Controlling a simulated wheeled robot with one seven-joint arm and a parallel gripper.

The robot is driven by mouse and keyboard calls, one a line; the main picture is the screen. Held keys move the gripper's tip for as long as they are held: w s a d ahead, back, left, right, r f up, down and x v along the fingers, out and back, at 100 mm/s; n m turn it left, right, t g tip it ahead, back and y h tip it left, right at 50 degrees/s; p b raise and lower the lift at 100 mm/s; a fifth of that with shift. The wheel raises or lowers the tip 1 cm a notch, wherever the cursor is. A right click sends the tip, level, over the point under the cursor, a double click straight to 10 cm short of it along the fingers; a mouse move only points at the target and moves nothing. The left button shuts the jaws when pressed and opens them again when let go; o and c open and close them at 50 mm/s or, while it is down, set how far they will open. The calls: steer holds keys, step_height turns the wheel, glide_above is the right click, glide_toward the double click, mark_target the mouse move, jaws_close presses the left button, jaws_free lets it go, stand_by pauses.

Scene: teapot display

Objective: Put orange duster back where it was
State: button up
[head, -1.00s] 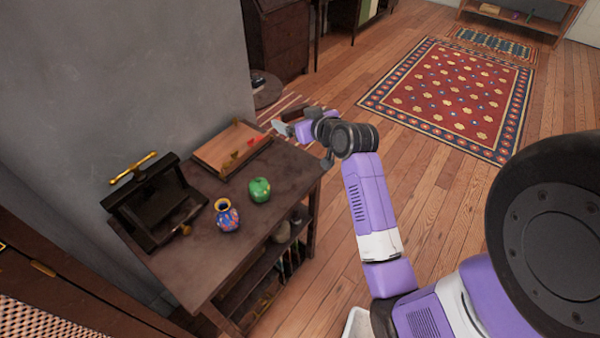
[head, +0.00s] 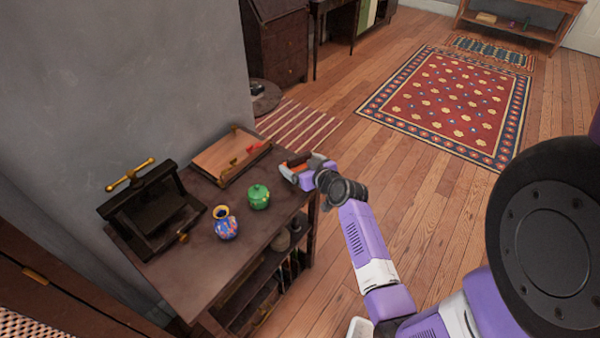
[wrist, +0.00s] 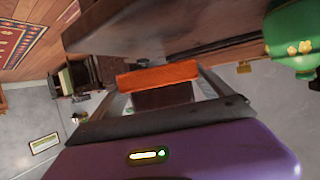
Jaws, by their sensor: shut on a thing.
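The orange duster (wrist: 158,76) shows in the wrist view as an orange block with a dark brown part, between my fingers. My gripper (wrist: 160,92) is shut on it. In the head view my gripper (head: 297,166) is at the right end of the dark side table (head: 180,285), right of a green lidded pot. The duster (head: 298,159) shows there only as a small brown-orange patch, partly hidden by the gripper. I cannot tell whether it touches the tabletop.
The green pot (head: 259,197) and a blue patterned vase (head: 225,223) stand on the table. A wooden tray (head: 228,153) lies at the back, a black press with a brass handle (head: 145,205) at the left. Bare tabletop lies between vase and tray. Open floor is to the right.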

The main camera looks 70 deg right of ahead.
steer(key=shift+f+b, duration=0.3)
steer(key=shift+f, duration=1.5)
steer(key=shift+f, duration=0.15)
steer(key=o, duration=1)
steer(key=shift+o, duration=0.2)
